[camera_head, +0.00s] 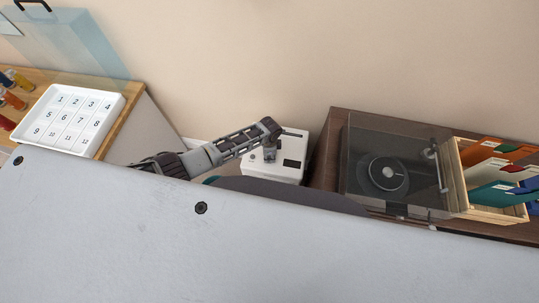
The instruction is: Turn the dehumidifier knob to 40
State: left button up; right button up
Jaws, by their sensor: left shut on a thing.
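The dehumidifier (258,169) is a white box with a dark panel on its top, standing against the wall at the middle of the head view. My left gripper (269,153) reaches in from the left and points down onto its top. Its fingers are shut on the knob, which they hide almost wholly. The dial marks and the knob's setting are too small and covered to read. My right gripper is not in view.
A dark wooden cabinet (323,165) stands close on the right, bearing a record player (385,174) and a wooden crate of records (457,176). On the left, a wooden counter (132,92) holds a white numbered tray (53,126) and several small coloured bottles (14,101).

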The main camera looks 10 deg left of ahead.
pick_arm(q)
jog(key=m, duration=0.4)
jog(key=shift+m, duration=0.4)
jog(key=shift+m+b, duration=0.3)
jog(key=shift+m, duration=1.5)
jog(key=o, duration=1.1)
jog(key=shift+c, duration=0.2)
notch_tip(320, 180, up, 12)
